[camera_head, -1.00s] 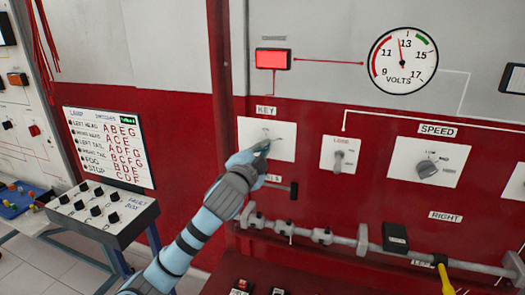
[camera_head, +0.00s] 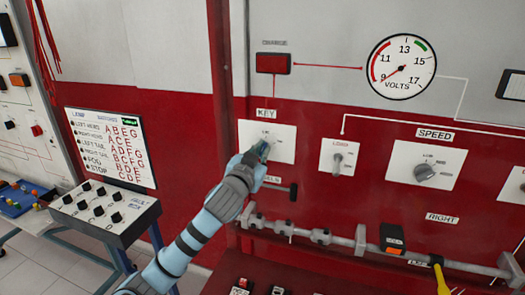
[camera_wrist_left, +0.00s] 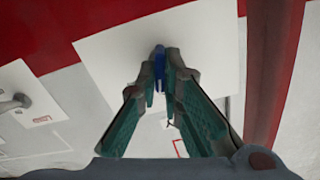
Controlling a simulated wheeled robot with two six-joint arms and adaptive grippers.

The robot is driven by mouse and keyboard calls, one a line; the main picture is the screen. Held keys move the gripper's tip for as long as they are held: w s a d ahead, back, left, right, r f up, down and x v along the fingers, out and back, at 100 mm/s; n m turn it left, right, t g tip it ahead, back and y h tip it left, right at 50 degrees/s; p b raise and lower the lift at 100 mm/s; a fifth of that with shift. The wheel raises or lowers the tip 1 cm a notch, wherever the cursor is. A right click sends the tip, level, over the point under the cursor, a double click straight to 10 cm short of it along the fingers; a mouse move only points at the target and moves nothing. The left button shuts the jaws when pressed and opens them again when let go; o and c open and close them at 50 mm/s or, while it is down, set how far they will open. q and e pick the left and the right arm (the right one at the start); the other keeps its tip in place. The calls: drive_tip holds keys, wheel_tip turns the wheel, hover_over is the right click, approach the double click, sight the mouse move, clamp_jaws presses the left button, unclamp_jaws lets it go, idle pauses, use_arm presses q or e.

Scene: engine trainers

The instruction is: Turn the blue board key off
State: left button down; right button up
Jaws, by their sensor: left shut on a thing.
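The blue key (camera_wrist_left: 159,58) sits on a white key plate (camera_head: 286,135) under the "KEY" label on the red board. My left gripper (camera_head: 262,148) is at the plate in the head view and covers most of the key there. In the left wrist view my left gripper (camera_wrist_left: 161,75) has its fingertips closed around the blue key. The charge lamp (camera_head: 273,63) above the plate is dark red, unlit. The volts gauge (camera_head: 402,63) has its needle at the low end, near 9. My right gripper does not show.
A load switch (camera_head: 338,158) and a speed knob (camera_head: 425,171) sit to the right on white plates. A grey horizontal bar (camera_head: 340,238) runs along the board below. A fault box (camera_head: 104,211) and a lamp chart (camera_head: 110,147) stand at left.

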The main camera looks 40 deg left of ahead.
use_arm(q)
drive_tip(key=shift+a+n, duration=0.1)
drive_tip(key=shift+n, duration=1.5)
drive_tip(key=c, duration=1.7)
unclamp_jaws()
drive_tip(key=v, duration=1.2)
drive_tip(key=shift+w, duration=0.1)
